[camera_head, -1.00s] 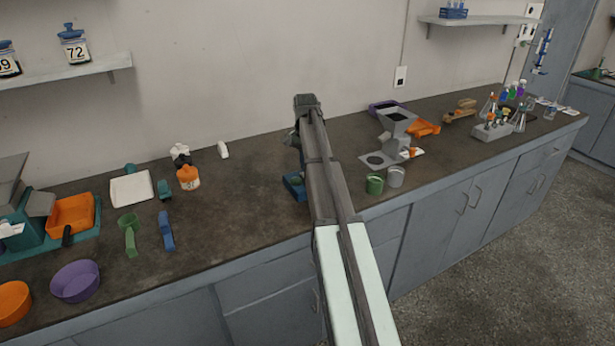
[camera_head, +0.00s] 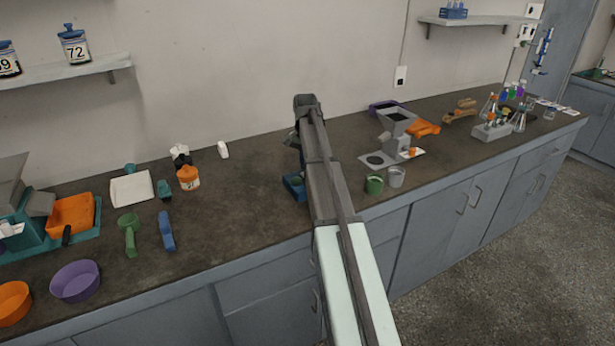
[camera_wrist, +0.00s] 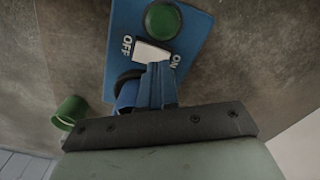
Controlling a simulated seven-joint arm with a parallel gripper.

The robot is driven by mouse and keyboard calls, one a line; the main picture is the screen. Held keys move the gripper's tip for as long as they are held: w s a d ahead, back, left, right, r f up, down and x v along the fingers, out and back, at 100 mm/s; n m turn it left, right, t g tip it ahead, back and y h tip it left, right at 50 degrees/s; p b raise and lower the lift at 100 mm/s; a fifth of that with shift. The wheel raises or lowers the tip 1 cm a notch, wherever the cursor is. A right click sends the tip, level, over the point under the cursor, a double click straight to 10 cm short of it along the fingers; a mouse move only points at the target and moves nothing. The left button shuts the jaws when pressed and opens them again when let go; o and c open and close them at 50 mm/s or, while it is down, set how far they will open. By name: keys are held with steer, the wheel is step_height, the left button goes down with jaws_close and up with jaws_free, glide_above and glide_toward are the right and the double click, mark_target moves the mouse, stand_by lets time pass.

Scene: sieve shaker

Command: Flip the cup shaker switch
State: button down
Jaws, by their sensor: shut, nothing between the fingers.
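The blue cup shaker (camera_head: 293,187) stands on the dark counter, mostly hidden behind my arm in the head view. Its blue top panel (camera_wrist: 120,75) fills the upper middle of the wrist view. A white rocker switch (camera_wrist: 150,53) is set in it between the printed words OFF and ON. A round green piece (camera_wrist: 163,20) lies beyond the switch. My gripper (camera_wrist: 160,68) has its blue fingers shut and empty, with the tips over the ON side of the switch. I cannot tell whether they touch it. The fingers hide part of the switch.
A green cup (camera_head: 374,185) and a grey cup (camera_head: 396,176) stand close right of my arm. A grey machine with a hopper (camera_head: 396,117) is behind them. An orange bottle (camera_head: 188,178) stands to the left. The counter between bottle and arm is clear.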

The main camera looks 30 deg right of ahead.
steer(key=shift+f, duration=0.9)
stand_by(0.6)
steer(key=shift+r, duration=3.55)
